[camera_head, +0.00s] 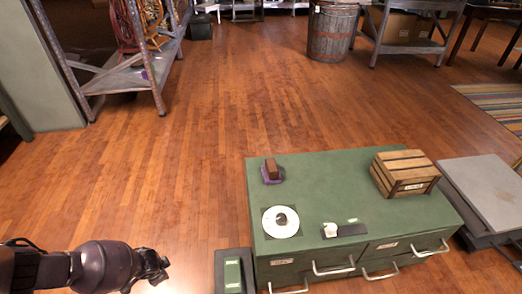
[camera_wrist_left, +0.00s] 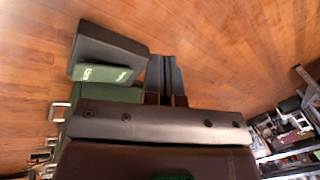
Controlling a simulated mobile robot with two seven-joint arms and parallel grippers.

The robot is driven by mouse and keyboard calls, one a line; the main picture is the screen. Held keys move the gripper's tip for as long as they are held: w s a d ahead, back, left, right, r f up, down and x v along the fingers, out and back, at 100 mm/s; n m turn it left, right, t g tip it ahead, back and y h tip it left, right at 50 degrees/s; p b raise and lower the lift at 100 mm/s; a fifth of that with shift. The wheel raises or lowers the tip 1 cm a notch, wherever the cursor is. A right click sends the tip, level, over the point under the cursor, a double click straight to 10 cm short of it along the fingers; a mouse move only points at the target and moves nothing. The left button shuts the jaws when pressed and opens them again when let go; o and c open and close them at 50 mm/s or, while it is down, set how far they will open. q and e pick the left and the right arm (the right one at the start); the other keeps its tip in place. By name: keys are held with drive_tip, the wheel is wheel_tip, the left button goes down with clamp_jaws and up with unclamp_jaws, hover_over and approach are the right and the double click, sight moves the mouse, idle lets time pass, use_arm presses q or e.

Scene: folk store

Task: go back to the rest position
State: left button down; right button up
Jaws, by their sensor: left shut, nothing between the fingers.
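My left arm comes in at the lower left of the head view, and its gripper (camera_head: 155,268) is over bare wooden floor, left of the green cabinet (camera_head: 330,165). In the left wrist view the two dark fingers of my left gripper (camera_wrist_left: 165,76) are closed together with nothing between them. My right gripper is not in view.
On the cabinet are a wooden crate (camera_head: 404,172), a white ring-shaped plate (camera_head: 270,226), a brown block (camera_head: 271,166) and a small white cup (camera_head: 330,230). A dark box with a green top (camera_head: 233,275) stands left of the cabinet. Open floor lies beyond.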

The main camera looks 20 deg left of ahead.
use_arm(q)
drive_tip(key=w+a+r+y, duration=0.15)
drive_tip(key=a+r, duration=0.25)
drive_tip(key=a, duration=0.4)
drive_tip(key=s+d+r+m+t+h, duration=0.2)
drive_tip(key=s+d+r+m+h, duration=0.3)
drive_tip(key=s+d, duration=0.8)
drive_tip(key=s+d+r+m+t+h, duration=0.15)
drive_tip(key=d+r, duration=0.35)
drive_tip(key=r, duration=0.6)
drive_tip(key=s+d+r+t+h, duration=0.1)
drive_tip(key=s+d+r+t, duration=0.3)
drive_tip(key=r, duration=0.7)
drive_tip(key=w+d+n+y, duration=0.2)
drive_tip(key=d+n+y, duration=0.1)
drive_tip(key=d+n, duration=0.6)
wheel_tip(320, 180, up, 10)
drive_tip(key=s+a+n+t+p, duration=0.1)
drive_tip(key=a+n+p, duration=0.1)
drive_tip(key=p, duration=1.5)
drive_tip(key=shift+s+r+y, duration=0.15)
drive_tip(key=shift+s+y, duration=0.15)
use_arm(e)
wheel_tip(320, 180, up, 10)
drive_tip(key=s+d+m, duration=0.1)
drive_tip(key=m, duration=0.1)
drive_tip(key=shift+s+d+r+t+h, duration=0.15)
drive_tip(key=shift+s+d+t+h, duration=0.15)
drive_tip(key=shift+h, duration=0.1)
